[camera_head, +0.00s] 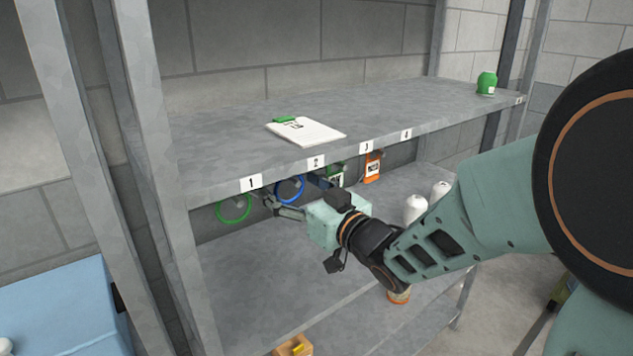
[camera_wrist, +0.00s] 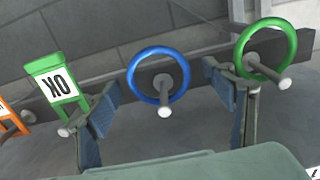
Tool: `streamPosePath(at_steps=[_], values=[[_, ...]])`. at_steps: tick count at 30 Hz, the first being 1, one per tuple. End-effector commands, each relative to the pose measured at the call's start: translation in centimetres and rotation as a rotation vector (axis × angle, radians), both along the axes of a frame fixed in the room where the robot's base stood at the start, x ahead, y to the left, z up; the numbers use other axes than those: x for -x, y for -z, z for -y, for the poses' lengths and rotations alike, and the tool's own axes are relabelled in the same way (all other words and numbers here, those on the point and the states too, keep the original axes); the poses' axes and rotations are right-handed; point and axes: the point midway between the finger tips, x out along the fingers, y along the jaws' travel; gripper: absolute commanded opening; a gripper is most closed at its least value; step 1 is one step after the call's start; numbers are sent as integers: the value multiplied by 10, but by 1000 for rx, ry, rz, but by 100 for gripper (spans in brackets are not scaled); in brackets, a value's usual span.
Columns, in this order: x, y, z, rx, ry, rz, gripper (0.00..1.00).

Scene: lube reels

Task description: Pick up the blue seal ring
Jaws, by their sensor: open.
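The blue seal ring (camera_wrist: 186,72) hangs around a pale peg on a dark rail in the wrist view. It also shows under the upper shelf in the head view (camera_head: 303,186). My gripper (camera_wrist: 165,97) is open and empty, with one finger on each side of the ring in the wrist view. The ring appears beyond the fingertips, and I see no contact. In the head view my gripper (camera_head: 273,204) reaches under the shelf, partly hidden by my wrist, close to the blue ring and the green ring.
A green ring (camera_wrist: 292,50) hangs on the neighbouring peg, behind my right finger. A green OK tag (camera_wrist: 52,82) hangs near my left finger, with an orange tag (camera_head: 372,168) farther along. The upper shelf (camera_head: 220,150) lies above my arm; white bottles (camera_head: 415,208) stand below.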

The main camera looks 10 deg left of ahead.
Motion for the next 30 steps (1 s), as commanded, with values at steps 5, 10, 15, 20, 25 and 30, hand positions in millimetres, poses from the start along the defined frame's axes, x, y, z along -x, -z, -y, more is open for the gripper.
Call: streamPosePath(at_steps=[5, 10, 15, 20, 25, 30], values=[[-6, 0, -7, 1, 0, 0, 75], [-6, 0, -6, 1, 1, 0, 74], [-5, 0, -6, 1, 1, 0, 56], [-5, 0, -6, 1, 1, 0, 42], [-5, 0, -6, 1, 0, -1, 42], [-5, 0, -6, 1, 0, 0, 42]])
